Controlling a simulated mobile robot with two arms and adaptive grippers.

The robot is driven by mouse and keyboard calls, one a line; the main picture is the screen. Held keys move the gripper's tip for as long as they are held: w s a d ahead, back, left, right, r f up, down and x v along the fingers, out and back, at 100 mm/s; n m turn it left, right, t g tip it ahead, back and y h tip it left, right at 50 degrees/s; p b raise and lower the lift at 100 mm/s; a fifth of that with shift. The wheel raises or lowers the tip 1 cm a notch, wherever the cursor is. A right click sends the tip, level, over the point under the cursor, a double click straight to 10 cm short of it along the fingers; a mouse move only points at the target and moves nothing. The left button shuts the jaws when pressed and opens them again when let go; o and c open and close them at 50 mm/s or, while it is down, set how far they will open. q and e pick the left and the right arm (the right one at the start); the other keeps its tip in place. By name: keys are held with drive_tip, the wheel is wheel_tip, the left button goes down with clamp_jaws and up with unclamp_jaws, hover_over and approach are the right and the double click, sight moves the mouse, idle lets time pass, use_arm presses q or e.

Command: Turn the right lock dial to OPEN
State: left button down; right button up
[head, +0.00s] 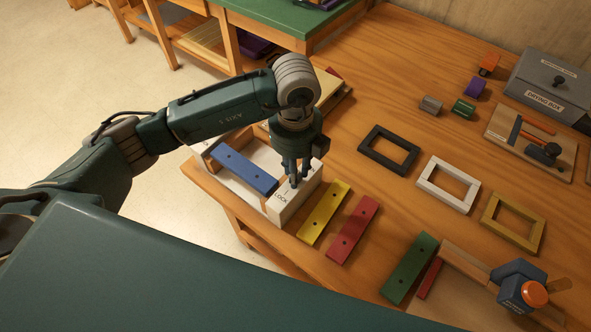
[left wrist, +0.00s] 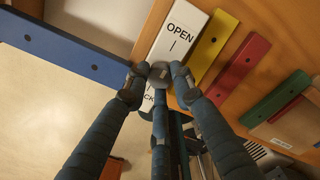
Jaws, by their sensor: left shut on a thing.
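A white lock block (head: 290,210) stands at the right end of a wooden fixture, with a blue bar (head: 243,169) to its left. Its top carries OPEN and LOCK labels with tick marks; OPEN reads clearly in the left wrist view (left wrist: 181,35), and LOCK is partly covered there. The right lock dial (left wrist: 159,70) is a small grey knob between these labels. My left gripper (head: 297,181) points down over the block, its fingers closed around the dial. Fingers hide much of the dial, and I cannot tell which label it points to. My right gripper is not in view.
Yellow (head: 324,211), red (head: 353,229) and green (head: 409,268) bars lie right of the block. Black (head: 369,149), white (head: 427,186) and yellow (head: 490,225) frames lie beyond. A grey drying box (head: 548,84) stands far right. Bare bench separates the frames from the bars.

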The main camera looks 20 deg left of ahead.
use_arm(q)
drive_tip(key=shift+s, duration=0.1)
idle(0.4)
drive_tip(key=c, duration=1.5)
unclamp_jaws()
drive_tip(key=shift+d, duration=0.1)
drive_tip(key=shift+o, duration=0.2)
drive_tip(key=shift+r, duration=0.1)
wheel_tip(320, 180, up, 12)
